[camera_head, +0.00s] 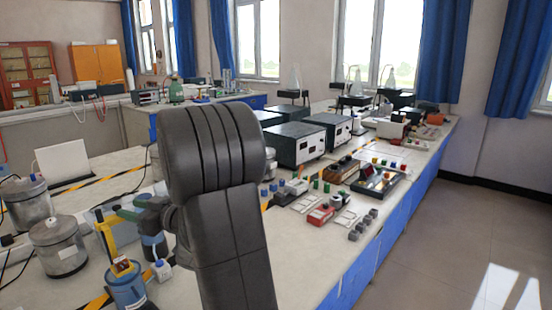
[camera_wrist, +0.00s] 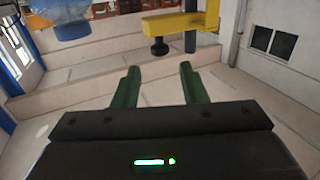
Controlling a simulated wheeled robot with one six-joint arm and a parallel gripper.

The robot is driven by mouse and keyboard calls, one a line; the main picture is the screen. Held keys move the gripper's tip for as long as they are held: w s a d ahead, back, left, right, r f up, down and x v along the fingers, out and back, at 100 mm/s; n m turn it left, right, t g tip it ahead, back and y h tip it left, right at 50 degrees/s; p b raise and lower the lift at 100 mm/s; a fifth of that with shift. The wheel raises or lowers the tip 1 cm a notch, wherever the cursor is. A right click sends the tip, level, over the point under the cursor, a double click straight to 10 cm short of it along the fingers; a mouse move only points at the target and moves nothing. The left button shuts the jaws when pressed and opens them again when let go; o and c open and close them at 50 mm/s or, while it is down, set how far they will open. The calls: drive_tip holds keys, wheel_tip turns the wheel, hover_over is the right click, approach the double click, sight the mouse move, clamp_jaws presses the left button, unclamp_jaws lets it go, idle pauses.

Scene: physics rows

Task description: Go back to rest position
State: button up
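My gripper (camera_wrist: 157,72) shows in the wrist view with its two green fingers apart and nothing between them. Beyond the fingertips is a pale tiled surface. In the head view my dark grey arm stands raised in front of the bench, and I cannot clearly make out the gripper there. A yellow piece with a black knob (camera_wrist: 180,25) is just beyond the fingers at the top of the wrist view, apart from them.
The long bench (camera_head: 300,255) carries metal cans (camera_head: 58,246), a blue-grey jar (camera_head: 127,288), dark instrument boxes (camera_head: 294,144) and small coloured parts. A white laptop-like panel (camera_head: 62,160) stands at the left. The floor (camera_head: 450,235) on the right is clear.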

sight(116, 206)
drive_tip(key=x, duration=0.6)
drive_tip(key=shift+a+f, duration=0.1)
drive_tip(key=shift+a, duration=0.3)
drive_tip(key=shift+d+f, duration=0.15)
drive_tip(key=shift+f, duration=0.3)
